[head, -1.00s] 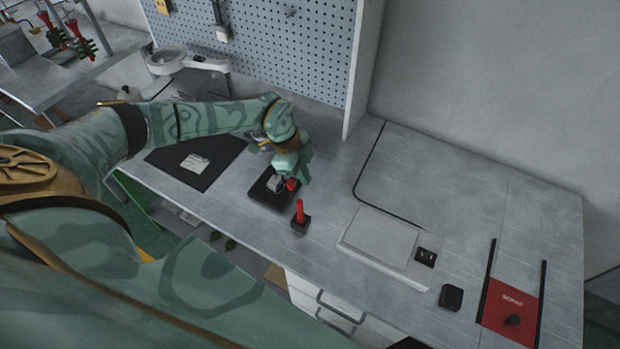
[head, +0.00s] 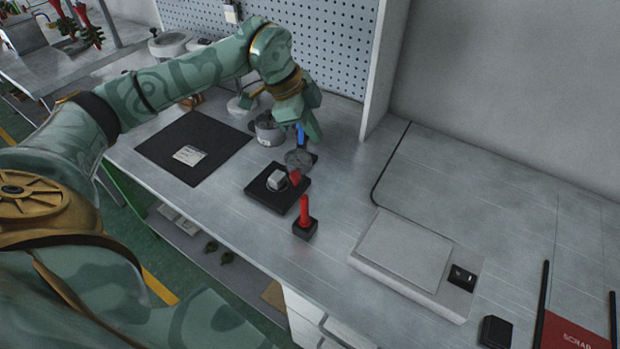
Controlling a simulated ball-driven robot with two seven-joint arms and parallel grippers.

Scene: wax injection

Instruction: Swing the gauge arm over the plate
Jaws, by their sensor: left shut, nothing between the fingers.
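A small black square plate (head: 262,194) lies on the bench with a pale grey block (head: 277,181) on it. A round dark grey disc (head: 298,160), which looks like the gauge, stands at the plate's back right edge. A blue piece (head: 300,136) shows above the disc, and a red tip (head: 295,178) shows below it, close to the block. How these parts join is too small to tell. My left gripper (head: 312,130) is shut and empty, just above and behind the disc. I cannot tell whether it touches the blue piece. My right gripper is out of view.
A red post on a black base (head: 304,210) stands just in front of the plate. A dark mat (head: 170,150) with a pale card lies left, and a grey pot (head: 268,130) stands behind. A flat scale (head: 405,250) and a red scrap area (head: 575,335) lie right.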

